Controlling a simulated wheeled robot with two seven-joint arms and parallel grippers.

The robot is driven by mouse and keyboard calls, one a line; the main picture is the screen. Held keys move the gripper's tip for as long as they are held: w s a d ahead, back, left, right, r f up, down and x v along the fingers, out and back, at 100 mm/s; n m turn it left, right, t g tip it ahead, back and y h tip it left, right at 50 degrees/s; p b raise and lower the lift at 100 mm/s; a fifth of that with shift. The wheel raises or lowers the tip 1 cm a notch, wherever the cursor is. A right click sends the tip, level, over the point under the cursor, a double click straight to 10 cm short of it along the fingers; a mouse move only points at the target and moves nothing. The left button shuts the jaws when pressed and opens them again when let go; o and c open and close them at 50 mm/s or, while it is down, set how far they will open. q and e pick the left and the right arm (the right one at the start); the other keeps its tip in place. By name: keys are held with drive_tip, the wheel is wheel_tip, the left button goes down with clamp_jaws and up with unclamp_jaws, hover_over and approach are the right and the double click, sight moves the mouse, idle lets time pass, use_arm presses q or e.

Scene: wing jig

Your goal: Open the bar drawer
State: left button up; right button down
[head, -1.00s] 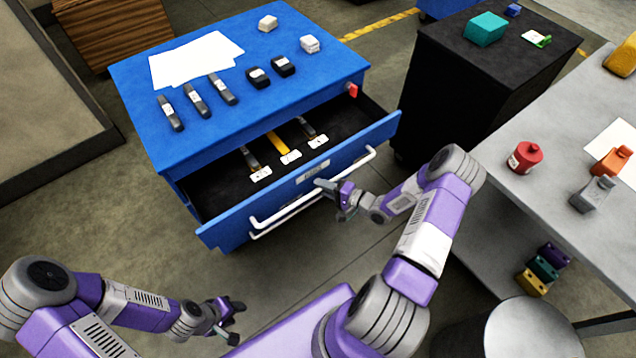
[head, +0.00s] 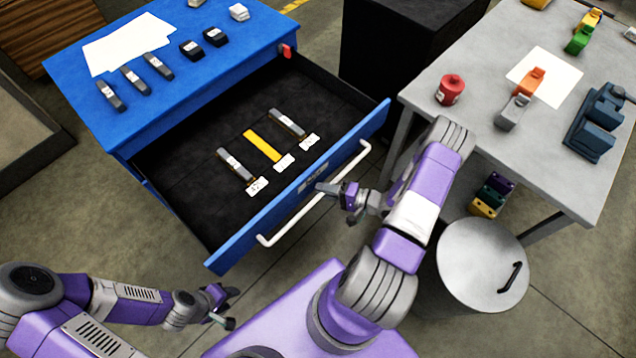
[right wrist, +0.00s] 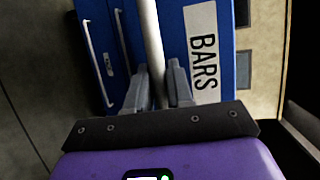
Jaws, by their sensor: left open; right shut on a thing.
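The bar drawer (head: 190,190) of the blue cabinet (head: 215,80) stands pulled well out. Inside it lie two grey bars (head: 236,166) (head: 287,123) and a yellow bar (head: 262,146), each with a white tag near its front end. My right gripper (head: 328,188) is shut on the white drawer handle (head: 290,226). In the right wrist view the handle (right wrist: 151,45) runs between the two fingers, beside a front labelled BARS (right wrist: 203,62). My left gripper (head: 230,306) is open and empty, low at the left, apart from the drawer.
Papers (head: 125,45) and several dark tools lie on the cabinet top. A grey table (head: 480,75) at the right holds a red container (head: 450,90) and clamps. A round lidded bin (head: 482,262) stands below it.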

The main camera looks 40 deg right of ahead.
drive_tip(key=shift+s+d, duration=0.2)
drive_tip(key=shift+s, duration=1.15)
drive_tip(key=c, duration=1.1)
unclamp_jaws()
drive_tip(key=p+v, duration=0.1)
drive_tip(key=v, duration=0.6)
drive_tip(key=shift+s+d, duration=0.2)
